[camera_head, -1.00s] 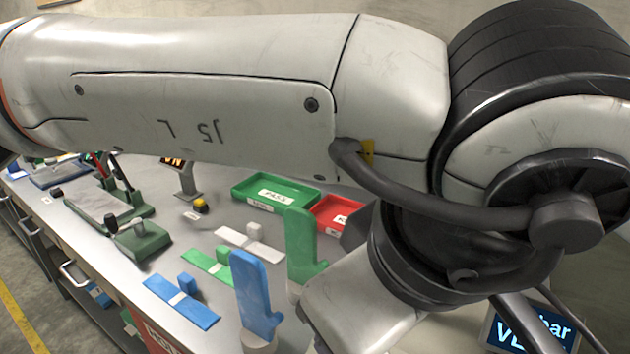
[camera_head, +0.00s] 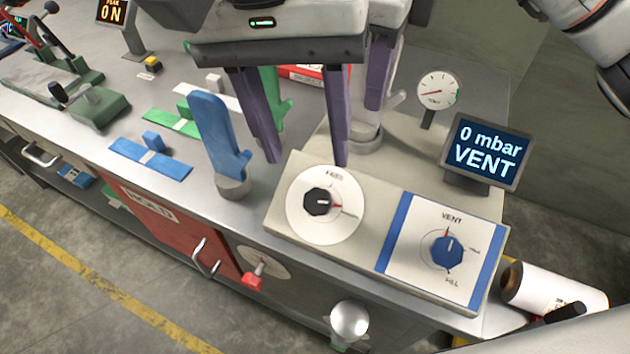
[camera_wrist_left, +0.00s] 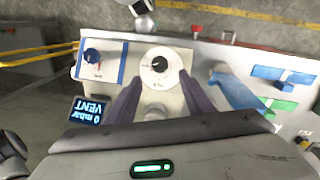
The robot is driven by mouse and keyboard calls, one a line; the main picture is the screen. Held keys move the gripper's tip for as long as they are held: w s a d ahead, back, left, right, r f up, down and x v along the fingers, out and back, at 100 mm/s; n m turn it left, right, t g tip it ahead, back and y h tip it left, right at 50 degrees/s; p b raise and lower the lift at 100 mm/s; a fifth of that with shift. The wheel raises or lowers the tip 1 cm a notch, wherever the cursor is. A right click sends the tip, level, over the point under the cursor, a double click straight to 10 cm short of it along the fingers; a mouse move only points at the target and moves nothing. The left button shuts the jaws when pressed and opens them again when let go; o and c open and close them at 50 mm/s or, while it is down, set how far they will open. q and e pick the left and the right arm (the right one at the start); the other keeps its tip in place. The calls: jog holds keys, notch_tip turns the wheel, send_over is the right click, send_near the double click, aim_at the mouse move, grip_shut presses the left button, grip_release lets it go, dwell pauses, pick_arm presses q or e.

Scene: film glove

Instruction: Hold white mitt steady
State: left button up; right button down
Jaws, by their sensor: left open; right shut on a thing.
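The white mitt (camera_head: 362,122) stands on a pale round base behind the control panel in the head view, largely hidden by my grippers. My right gripper (camera_head: 374,102) reaches down from above with purple fingers and is shut on the white mitt. My left gripper (camera_head: 306,158) is in front and to the left. Its two purple fingers point down, spread apart, with nothing between them, near the panel's left back corner. In the left wrist view its open fingers (camera_wrist_left: 157,98) frame the panel's round dial.
A blue mitt (camera_head: 212,135) stands on a base left of my left gripper, with a green mitt (camera_head: 285,108) partly hidden behind. The panel (camera_head: 372,195) has a black knob and a blue vent knob. A display (camera_head: 483,150) reads 0 mbar VENT. A gauge (camera_head: 437,90) stands behind.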

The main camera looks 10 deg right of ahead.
aim_at(318, 197)
pick_arm(q)
jog(key=f, duration=0.5)
jog(key=d+f, duration=0.1)
jog(key=f, duration=0.2)
jog(key=shift+s+f, duration=0.2)
jog(key=shift+f, duration=0.1)
jog(key=shift+d, duration=0.1)
jog(key=c, duration=1.1)
jog(key=shift+o, duration=0.2)
jog(key=m, duration=0.1)
jog(key=m+y, duration=0.1)
jog(key=m, duration=0.1)
jog(key=shift+s+d+t+y, duration=0.1)
jog(key=shift+d+t+y, duration=0.05)
jog(key=shift+t+y, duration=0.2)
jog(key=o, duration=1.1)
jog(key=shift+c, duration=0.2)
